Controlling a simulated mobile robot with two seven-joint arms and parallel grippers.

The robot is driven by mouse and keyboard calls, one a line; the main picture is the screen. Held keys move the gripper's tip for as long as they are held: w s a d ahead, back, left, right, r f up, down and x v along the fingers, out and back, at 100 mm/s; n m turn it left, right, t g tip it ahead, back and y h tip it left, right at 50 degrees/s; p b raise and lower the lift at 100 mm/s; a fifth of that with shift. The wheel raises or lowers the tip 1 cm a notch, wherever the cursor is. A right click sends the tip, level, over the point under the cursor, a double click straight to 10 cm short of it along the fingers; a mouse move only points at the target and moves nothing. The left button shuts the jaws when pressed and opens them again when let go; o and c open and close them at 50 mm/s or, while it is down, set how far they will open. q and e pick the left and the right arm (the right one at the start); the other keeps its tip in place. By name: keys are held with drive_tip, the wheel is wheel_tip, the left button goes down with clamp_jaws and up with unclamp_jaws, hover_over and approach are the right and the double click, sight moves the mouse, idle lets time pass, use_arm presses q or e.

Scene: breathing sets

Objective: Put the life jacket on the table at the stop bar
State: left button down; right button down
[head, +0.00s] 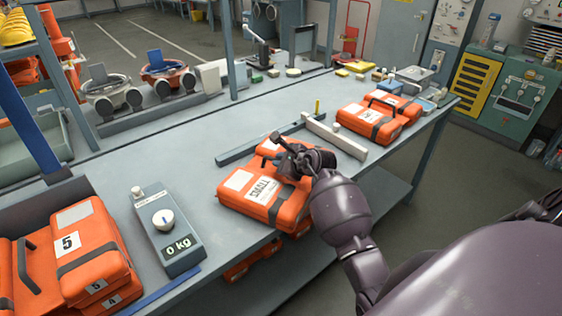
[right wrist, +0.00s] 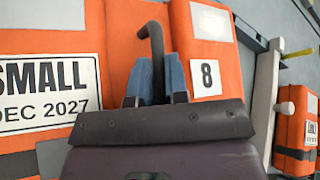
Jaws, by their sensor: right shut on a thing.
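An orange life jacket (head: 250,205) with a grey strap and a "SMALL" label lies on the grey table (head: 175,180) near its front edge. It also fills much of the right wrist view (right wrist: 120,45), with "DEC 2027" and an "8" label. My right gripper (head: 287,152) is over its far side, with its blue fingers (right wrist: 157,82) shut around the black handle. I cannot tell whether the jacket is lifted. A pale bar (head: 335,136), perhaps the stop bar, lies just beyond it, apart from it; a grey bar (head: 250,147) runs behind. My left gripper is not in view.
More orange jackets (head: 372,122) lie beyond the pale bar. A scale (head: 165,230) reading "0 kg" stands left of the held jacket. Numbered jackets (head: 75,250) sit at the front left. Small items and boxes line the table's far end. Bare table lies between the scale and the grey bar.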

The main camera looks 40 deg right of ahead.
drive_tip(key=c, duration=1.1)
unclamp_jaws()
